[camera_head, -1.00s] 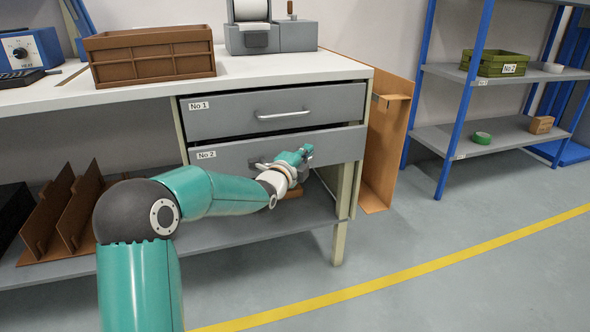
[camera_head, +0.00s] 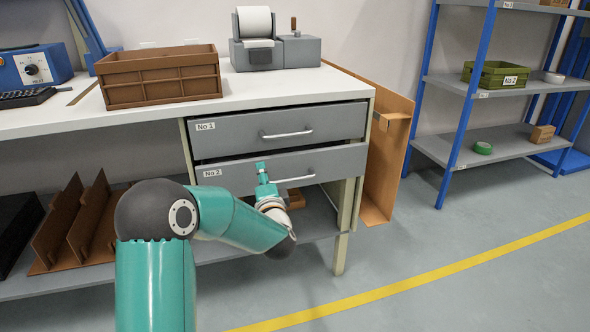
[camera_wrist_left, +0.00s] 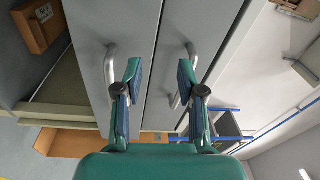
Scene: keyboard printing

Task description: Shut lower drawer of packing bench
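The packing bench's lower drawer (camera_head: 225,174), grey and marked No 2, sits under the No 1 drawer (camera_head: 235,132). A dark gap shows above its front, which appears to stand slightly out. Its bar handle (camera_head: 298,179) is partly hidden by my left gripper (camera_head: 268,180), which is in front of the drawer. In the left wrist view the drawers appear sideways, the lower handle (camera_wrist_left: 110,65) at left and the upper handle (camera_wrist_left: 191,62) at right. The left gripper (camera_wrist_left: 160,85) is open, its fingers apart with nothing between them. I cannot tell whether it touches the drawer. My right gripper is out of view.
A brown crate (camera_head: 160,82) and a grey label printer (camera_head: 275,52) stand on the bench top. Brown dividers (camera_head: 88,222) are on the bench's lower shelf. A brown panel (camera_head: 385,165) leans at the bench's right end. Floor to the right is clear before a blue rack (camera_head: 459,110).

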